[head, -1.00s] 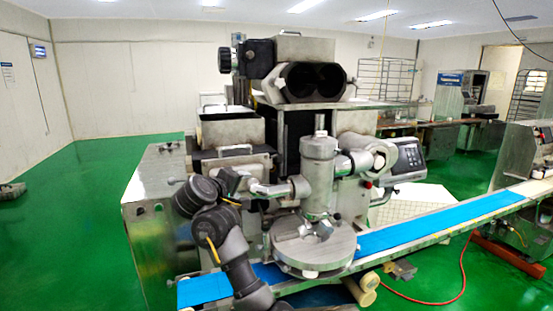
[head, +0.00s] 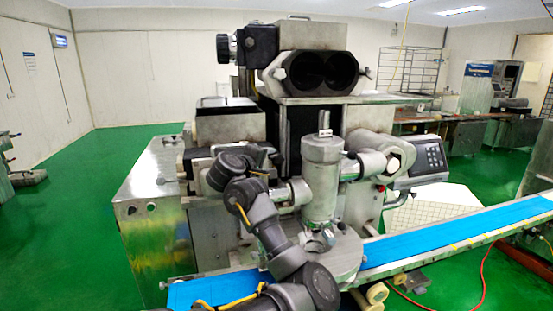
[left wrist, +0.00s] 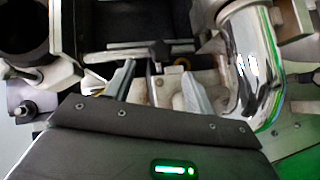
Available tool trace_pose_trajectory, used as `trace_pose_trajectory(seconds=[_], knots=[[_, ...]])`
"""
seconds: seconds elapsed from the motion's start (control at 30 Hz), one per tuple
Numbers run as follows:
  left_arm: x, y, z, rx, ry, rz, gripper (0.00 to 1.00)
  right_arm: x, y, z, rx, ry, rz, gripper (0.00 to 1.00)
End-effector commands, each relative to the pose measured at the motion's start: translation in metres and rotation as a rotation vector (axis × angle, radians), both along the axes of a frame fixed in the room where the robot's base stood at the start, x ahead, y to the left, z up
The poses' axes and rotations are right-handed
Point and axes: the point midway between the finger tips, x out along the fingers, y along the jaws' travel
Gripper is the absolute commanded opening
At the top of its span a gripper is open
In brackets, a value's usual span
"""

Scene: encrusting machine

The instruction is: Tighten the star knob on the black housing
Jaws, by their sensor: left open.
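A round black knob (head: 223,48) sticks out from the left of the black housing (head: 262,44) on top of the machine in the head view. My left gripper (head: 272,157) is well below it, in front of the machine, and its fingers are hard to make out there. In the left wrist view, my left gripper (left wrist: 158,88) has its two grey fingers apart with nothing held. A small dark knob-like part (left wrist: 158,51) shows just beyond and between the fingertips. I cannot tell whether it is the same knob. My right gripper is in no view.
The machine's upright steel cylinder (head: 321,180) stands right of my left arm. A blue conveyor belt (head: 450,240) runs past its base. In the left wrist view, a shiny curved pipe (left wrist: 250,60) is close to the right finger. Green floor (head: 80,175) is clear at left.

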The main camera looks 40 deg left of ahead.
Motion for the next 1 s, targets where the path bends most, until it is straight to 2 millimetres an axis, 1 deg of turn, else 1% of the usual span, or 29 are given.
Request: trace_pose_trajectory(seconds=[0.03,0.1,0.2,0.3,0.5,0.73,0.77,1.0], knots=[[0.011,-0.001,-0.001,-0.004,0.001,-0.006,0.55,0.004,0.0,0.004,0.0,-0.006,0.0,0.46],[0.023,0.002,-0.003,-0.002,0.001,-0.005,0.55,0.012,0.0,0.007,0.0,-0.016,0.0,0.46],[0.039,0.005,-0.007,-0.002,0.001,-0.006,0.55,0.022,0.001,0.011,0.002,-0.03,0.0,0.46],[0.05,0.007,-0.009,0.001,0.001,-0.005,0.55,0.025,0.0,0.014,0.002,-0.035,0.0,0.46],[0.061,0.009,-0.013,0.002,0.001,-0.006,0.55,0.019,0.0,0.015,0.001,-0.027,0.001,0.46],[0.061,0.009,-0.014,0.002,0.001,-0.006,0.55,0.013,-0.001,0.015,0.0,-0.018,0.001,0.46],[0.061,0.009,-0.014,0.002,0.001,-0.006,0.53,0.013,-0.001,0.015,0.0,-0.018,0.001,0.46],[0.061,0.009,-0.014,0.002,0.001,-0.006,0.22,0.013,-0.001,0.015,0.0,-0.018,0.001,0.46]])
